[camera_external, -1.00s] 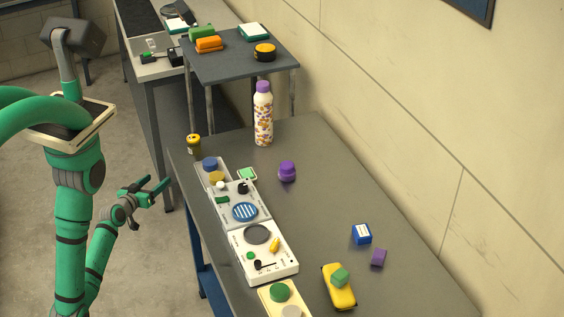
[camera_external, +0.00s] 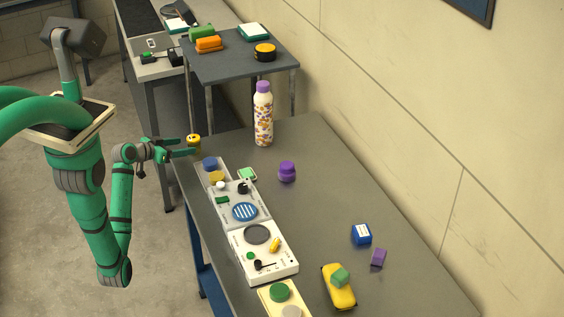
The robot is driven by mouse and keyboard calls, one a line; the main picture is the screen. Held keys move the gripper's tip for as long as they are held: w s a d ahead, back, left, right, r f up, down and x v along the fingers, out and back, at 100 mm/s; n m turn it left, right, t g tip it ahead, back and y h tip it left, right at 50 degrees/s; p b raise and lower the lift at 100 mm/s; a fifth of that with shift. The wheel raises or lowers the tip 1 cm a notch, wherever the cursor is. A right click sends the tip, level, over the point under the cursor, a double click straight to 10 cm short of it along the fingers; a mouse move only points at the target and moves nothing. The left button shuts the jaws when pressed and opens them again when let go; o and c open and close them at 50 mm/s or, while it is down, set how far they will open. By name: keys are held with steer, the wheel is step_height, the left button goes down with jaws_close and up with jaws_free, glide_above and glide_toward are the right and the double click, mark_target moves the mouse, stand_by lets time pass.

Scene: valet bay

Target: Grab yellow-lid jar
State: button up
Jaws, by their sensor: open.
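The yellow-lid jar (camera_external: 194,138) is small and stands upright at the far left corner of the grey table (camera_external: 330,190). My gripper (camera_external: 187,147) is open at that corner, with its fingers pointing right toward the jar. The fingers hide the lower part of the jar. I cannot tell whether they touch it or whether it lies between them.
Just in front of the jar is a light tray (camera_external: 203,168) with blue and yellow round pieces. Control panels (camera_external: 285,266) run along the left edge. A tall patterned bottle (camera_external: 263,118) and a purple jar (camera_external: 287,171) stand farther right.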

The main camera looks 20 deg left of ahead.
mark_target(190, 145)
steer(key=x, duration=0.4)
steer(key=shift+w+d+f, duration=0.1)
steer(key=shift+w, duration=0.25)
steer(key=shift+r+x, duration=0.15)
steer(key=shift+x, duration=1.15)
steer(key=shift+r+x, duration=0.2)
steer(key=shift+x, duration=1.05)
steer(key=shift+w+d, duration=0.1)
steer(key=shift+d, duration=0.05)
steer(key=c, duration=1.1)
